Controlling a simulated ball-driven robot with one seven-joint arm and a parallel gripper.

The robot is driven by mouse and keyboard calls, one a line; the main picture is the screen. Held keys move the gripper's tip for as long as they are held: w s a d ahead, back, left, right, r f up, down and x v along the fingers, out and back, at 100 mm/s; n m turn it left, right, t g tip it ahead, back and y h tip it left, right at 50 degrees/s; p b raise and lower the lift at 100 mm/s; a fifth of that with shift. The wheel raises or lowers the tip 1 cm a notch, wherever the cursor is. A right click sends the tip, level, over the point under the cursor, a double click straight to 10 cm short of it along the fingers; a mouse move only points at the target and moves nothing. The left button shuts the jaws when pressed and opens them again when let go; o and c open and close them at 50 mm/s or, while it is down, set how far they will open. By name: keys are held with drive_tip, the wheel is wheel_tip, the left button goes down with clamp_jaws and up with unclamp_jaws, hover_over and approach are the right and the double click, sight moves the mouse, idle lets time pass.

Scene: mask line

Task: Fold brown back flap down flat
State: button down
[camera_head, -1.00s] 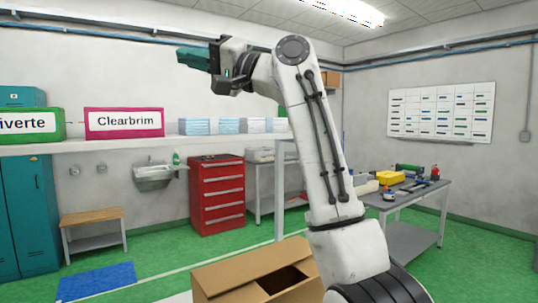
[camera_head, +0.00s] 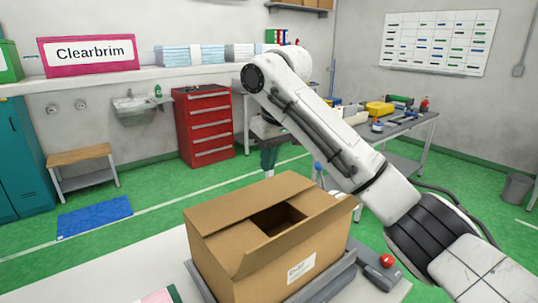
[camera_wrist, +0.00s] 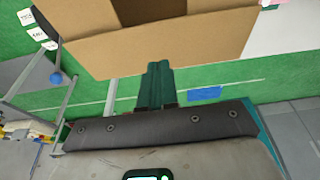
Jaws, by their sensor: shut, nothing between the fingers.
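The brown cardboard box (camera_head: 245,268) stands on the near table with a dark gap in its top. In the head view, a brown panel (camera_head: 225,205) along its far left side lies about level over the top; the near flap (camera_head: 300,235) stands tilted up. I cannot tell the back flap's exact angle. My gripper (camera_head: 270,158) is beyond the box's far side, pointing down, with teal fingers. In the wrist view, the fingers (camera_wrist: 158,72) are shut and empty, close to the edge of a brown box panel (camera_wrist: 170,42); contact is unclear.
The box sits in a grey tray (camera_head: 335,282) beside a control unit with a red button (camera_head: 387,260). A shelf behind holds a pink Clearbrim bin (camera_head: 90,53) and stacks of masks (camera_head: 190,55). A red drawer cabinet (camera_head: 205,125) and a tool bench (camera_head: 400,130) stand farther back.

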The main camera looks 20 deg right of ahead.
drive_tip(key=p, duration=0.1)
approach(263, 204)
drive_tip(key=x, duration=0.5)
drive_tip(key=shift+w, duration=0.3)
drive_tip(key=shift+f, duration=0.6)
drive_tip(key=shift+f, duration=0.15)
